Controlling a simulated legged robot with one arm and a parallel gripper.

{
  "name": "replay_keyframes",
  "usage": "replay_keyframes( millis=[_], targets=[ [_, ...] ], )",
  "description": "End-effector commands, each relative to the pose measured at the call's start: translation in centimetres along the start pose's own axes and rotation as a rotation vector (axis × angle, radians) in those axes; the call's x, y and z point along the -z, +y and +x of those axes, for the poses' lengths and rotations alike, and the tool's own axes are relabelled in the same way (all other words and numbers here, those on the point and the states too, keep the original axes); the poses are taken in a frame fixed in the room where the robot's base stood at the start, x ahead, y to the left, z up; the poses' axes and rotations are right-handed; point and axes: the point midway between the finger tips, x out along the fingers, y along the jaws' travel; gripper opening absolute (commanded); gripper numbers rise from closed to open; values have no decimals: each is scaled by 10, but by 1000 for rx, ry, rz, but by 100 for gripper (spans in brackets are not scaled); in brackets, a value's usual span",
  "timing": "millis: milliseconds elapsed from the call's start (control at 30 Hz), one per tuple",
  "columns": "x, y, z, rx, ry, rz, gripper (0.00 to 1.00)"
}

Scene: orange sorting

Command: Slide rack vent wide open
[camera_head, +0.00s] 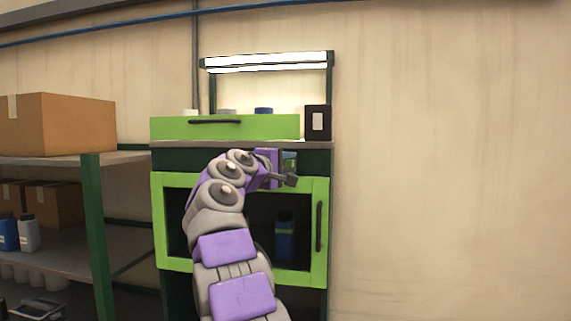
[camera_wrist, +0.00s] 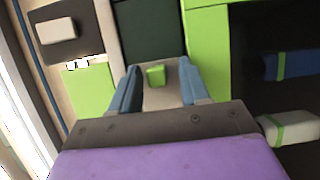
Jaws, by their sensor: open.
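The rack is a cabinet with a dark green rail (camera_head: 318,161) between its worktop and its green-framed door (camera_head: 165,225). In the wrist view, a small bright green tab (camera_wrist: 155,75) stands at a pale patch (camera_wrist: 160,97) beside the dark green rail (camera_wrist: 150,28). I take the tab for the vent's slider; how far the vent is open I cannot tell. My gripper (camera_wrist: 158,68) is open, one blue-grey finger on each side of the tab, with gaps showing. In the head view my gripper (camera_head: 291,168) is at the rail, and my arm hides much of the cabinet front.
The door's black handle (camera_head: 319,226) is at right below my gripper. A green upper front (camera_head: 270,126) and a black box (camera_head: 318,122) are above. A bottle (camera_head: 285,236) shows inside. A shelf with cartons (camera_head: 55,125) stands left. The right side is clear.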

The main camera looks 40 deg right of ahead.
Motion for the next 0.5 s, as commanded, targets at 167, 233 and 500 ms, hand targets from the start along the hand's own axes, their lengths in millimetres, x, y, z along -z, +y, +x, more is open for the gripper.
replay_keyframes(
  millis=[167, 233, 500],
  targets=[
    [0, 2, -1, -5, -5, 0, 47],
    [1, 2, -2, -6, -5, 0, 47],
    [0, 2, -3, -6, -4, 0, 29]
  ],
)
